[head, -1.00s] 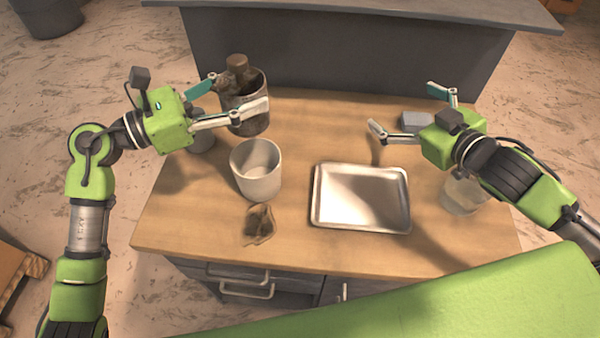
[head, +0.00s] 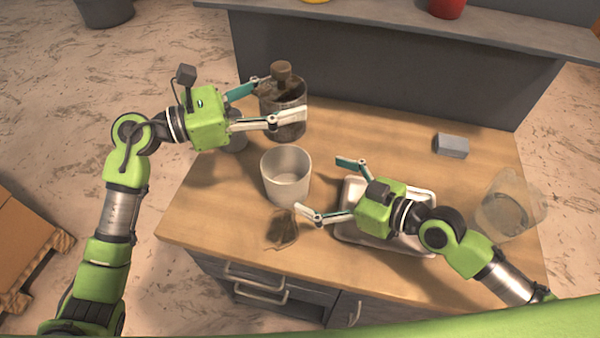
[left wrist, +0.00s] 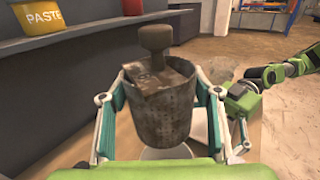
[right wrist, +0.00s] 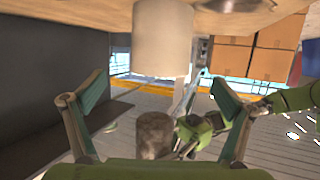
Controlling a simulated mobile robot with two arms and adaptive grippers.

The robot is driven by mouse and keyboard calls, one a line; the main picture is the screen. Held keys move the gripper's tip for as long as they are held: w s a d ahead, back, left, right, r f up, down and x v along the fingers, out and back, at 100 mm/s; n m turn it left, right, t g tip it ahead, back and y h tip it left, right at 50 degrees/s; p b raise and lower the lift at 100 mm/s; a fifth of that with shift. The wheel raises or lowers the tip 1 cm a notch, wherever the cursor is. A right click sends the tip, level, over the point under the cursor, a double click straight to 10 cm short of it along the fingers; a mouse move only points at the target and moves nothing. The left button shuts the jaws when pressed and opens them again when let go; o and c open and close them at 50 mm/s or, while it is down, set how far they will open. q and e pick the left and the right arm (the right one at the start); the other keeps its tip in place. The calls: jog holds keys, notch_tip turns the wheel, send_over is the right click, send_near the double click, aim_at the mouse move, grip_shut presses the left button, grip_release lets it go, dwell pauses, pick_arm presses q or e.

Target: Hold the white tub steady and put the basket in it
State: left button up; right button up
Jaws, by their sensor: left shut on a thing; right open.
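The white tub (head: 287,180) stands upright on the wooden table in the head view. It also shows in the inverted right wrist view (right wrist: 162,40). The basket (head: 287,122) is a dark, stained metal cup with a brown knobbed piece in its mouth; it also shows in the left wrist view (left wrist: 158,115). My left gripper (head: 283,98) is shut around the basket's sides and holds it upright, raised, behind the tub. My right gripper (head: 319,186) is open and empty, just right of the tub, its fingers pointing toward it and apart from it.
A metal tray (head: 420,197) lies under my right arm. A brown crumpled piece (head: 283,230) lies in front of the tub. A grey block (head: 452,145) and a clear container (head: 508,205) are at the right. A small grey cup (head: 237,140) sits beneath my left gripper.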

send_near(270, 164)
jog(key=x, duration=0.4)
jog(key=shift+w+a, duration=0.2)
jog(key=shift+a, duration=0.05)
